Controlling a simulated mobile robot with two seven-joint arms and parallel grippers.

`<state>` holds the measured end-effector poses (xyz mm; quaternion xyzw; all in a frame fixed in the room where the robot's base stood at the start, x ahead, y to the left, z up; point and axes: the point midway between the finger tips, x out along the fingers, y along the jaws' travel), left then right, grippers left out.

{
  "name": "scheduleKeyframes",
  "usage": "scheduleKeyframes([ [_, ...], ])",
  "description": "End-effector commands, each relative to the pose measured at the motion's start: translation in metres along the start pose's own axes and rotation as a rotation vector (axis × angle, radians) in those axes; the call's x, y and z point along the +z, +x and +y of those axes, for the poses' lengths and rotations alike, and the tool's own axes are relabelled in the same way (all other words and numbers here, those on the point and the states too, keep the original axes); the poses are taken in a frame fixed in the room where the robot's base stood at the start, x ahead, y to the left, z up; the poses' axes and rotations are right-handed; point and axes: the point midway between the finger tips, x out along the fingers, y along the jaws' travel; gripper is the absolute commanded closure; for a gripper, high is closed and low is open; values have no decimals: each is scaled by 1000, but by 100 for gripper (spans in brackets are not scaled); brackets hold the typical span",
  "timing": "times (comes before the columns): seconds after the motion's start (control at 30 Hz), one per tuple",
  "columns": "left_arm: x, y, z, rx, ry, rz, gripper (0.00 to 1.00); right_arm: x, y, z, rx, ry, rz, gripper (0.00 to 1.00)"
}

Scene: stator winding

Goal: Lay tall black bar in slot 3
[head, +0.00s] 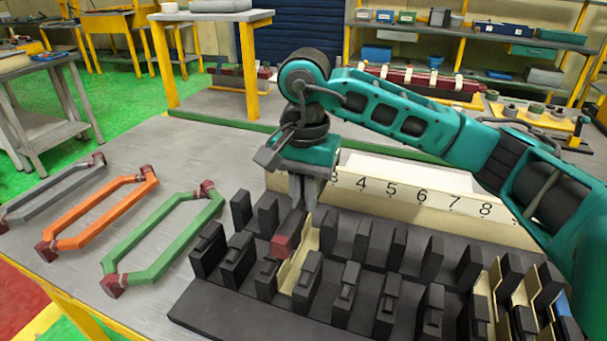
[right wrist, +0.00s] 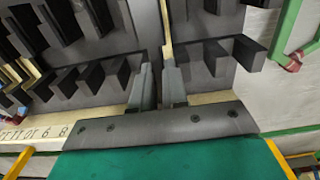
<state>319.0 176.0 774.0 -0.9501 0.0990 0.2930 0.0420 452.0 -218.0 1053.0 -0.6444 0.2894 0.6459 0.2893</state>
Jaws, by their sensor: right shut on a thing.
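My right gripper (head: 305,200) points down over the left part of the black slotted block (head: 215,312), just left of the printed 3. Its fingers are close together on a dark bar (head: 291,224) with a reddish-brown end, which I take as the tall black bar. The bar lies lengthwise at a slot lined with cream sheet (head: 312,238). I cannot tell how deep it sits. In the right wrist view the gripper (right wrist: 158,75) points into the block between dark teeth; the bar is not clear there. My left gripper is not in view.
The cream number strip (head: 440,195) runs behind the block. Green (head: 160,235), orange (head: 100,208) and grey (head: 50,190) coil frames lie on the table to the left. Several black teeth stand around the gripper. Other cream liners (head: 490,285) show at the right.

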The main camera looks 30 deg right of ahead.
Motion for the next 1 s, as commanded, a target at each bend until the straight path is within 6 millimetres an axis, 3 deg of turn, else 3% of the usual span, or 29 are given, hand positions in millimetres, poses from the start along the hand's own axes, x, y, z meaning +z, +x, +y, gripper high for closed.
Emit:
scheduleKeyframes([
  [0.27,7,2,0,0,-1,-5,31,0,8,0,-1,-1,0,100],
  [0.63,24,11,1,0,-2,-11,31,0,40,0,-1,-1,1,100],
  [1.0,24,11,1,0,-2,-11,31,0,42,0,-1,0,1,100],
])
